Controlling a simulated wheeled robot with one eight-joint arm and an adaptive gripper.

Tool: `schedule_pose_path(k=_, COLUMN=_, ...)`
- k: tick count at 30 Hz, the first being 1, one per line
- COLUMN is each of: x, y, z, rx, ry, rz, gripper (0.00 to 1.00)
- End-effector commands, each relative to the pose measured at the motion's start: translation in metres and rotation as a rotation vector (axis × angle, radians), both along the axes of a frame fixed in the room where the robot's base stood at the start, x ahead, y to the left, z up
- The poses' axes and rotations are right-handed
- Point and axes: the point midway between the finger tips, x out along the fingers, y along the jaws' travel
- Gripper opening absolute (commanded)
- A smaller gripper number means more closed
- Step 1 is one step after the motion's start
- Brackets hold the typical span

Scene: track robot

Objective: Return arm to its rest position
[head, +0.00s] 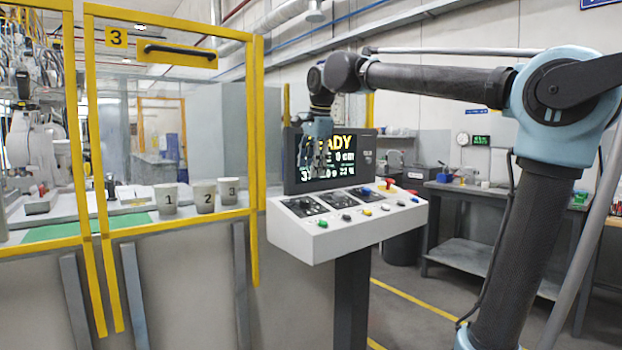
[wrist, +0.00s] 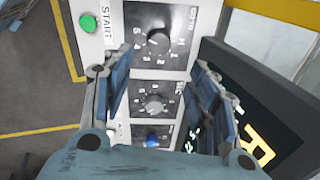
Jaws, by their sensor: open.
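My arm reaches from the right of the head view across to the control console (head: 345,240). My gripper (head: 318,165) hangs down in front of the console's screen (head: 350,160), above the panel, and hides part of the screen's text. In the wrist view my gripper (wrist: 160,100) has its two fingers apart with nothing between them. Between and beyond the fingers lie a dark knob (wrist: 158,40), a second knob (wrist: 153,104), a blue knob (wrist: 152,137) and the green START button (wrist: 88,22). I cannot tell whether the fingertips touch the console.
Three numbered cups (head: 205,196) stand on a ledge behind the yellow-framed fence (head: 180,225) at the left. A grey workbench (head: 475,195) stands behind my arm at the right. A dark bin (head: 402,245) is behind the console. Yellow lines (head: 405,295) mark the open floor.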

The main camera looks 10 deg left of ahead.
Motion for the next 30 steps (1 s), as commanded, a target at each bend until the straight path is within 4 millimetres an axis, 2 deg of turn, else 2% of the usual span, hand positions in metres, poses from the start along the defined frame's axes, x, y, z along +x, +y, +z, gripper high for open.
schedule_pose_path(k=13, x=-0.002, y=-0.002, z=0.005, rx=0.0, ry=0.0, rz=0.001, gripper=0.54)
schedule_pose_path(k=16, x=-0.001, y=-0.013, z=0.0, rx=-0.009, ry=-0.004, rz=0.013, gripper=0.54)
schedule_pose_path(k=20, x=-0.001, y=-0.052, z=-0.023, rx=-0.04, ry=-0.016, rz=0.062, gripper=0.54)
schedule_pose_path(k=26, x=-0.013, y=-0.139, z=-0.081, rx=-0.118, ry=-0.042, rz=0.2, gripper=0.54)
schedule_pose_path(k=30, x=-0.032, y=-0.195, z=-0.128, rx=-0.172, ry=-0.051, rz=0.302, gripper=0.54)
